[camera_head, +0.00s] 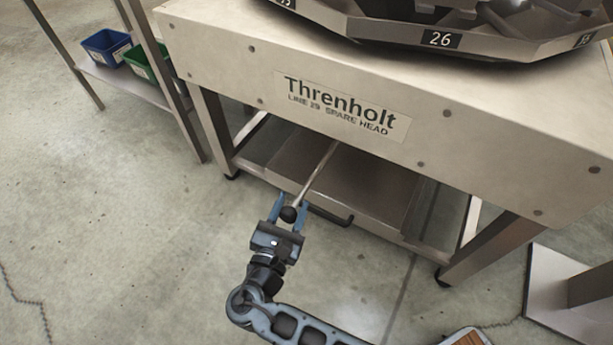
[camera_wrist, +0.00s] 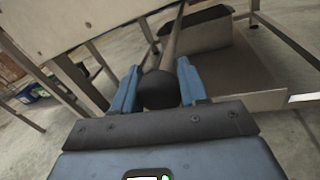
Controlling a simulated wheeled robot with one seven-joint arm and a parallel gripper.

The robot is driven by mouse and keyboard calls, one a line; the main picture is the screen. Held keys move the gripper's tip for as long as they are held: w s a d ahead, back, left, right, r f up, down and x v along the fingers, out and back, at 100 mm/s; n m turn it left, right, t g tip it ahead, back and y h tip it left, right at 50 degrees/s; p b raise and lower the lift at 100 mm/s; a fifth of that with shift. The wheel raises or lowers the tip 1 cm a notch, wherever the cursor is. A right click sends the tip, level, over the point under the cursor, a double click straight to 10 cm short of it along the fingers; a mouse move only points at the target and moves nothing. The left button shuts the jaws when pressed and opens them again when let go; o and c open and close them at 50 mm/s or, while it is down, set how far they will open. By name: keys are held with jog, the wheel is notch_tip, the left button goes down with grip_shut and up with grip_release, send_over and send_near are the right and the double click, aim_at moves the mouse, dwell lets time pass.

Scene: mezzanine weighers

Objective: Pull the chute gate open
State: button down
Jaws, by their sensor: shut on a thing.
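A thin metal rod (camera_head: 318,172) with a round black knob (camera_head: 288,214) slopes down and out from under the machine's front panel. In the head view my gripper (camera_head: 287,208) has its blue fingers on either side of the knob. The wrist view shows the knob (camera_wrist: 160,90) between my two fingers, with the rod (camera_wrist: 176,40) running away from it. My gripper is shut on the knob. The gate itself, at the rod's far end, is hidden behind the panel.
A metal frame on castors carries the panel, with a Threnholt sign (camera_head: 342,107). A black bar handle (camera_head: 330,215) sits low behind my gripper. A shelf at left holds a blue bin (camera_head: 106,46) and a green bin (camera_head: 140,62). Floor (camera_head: 120,230) at left is clear.

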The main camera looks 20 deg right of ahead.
jog(key=v, duration=0.6)
jog(key=shift+w+a+p, duration=0.35)
jog(key=shift+w+p, duration=0.05)
jog(key=shift+f, duration=0.1)
jog(key=c, duration=0.6)
grip_release()
jog(key=p+v, duration=0.1)
jog(key=v, duration=0.7)
jog(key=shift+w, duration=0.1)
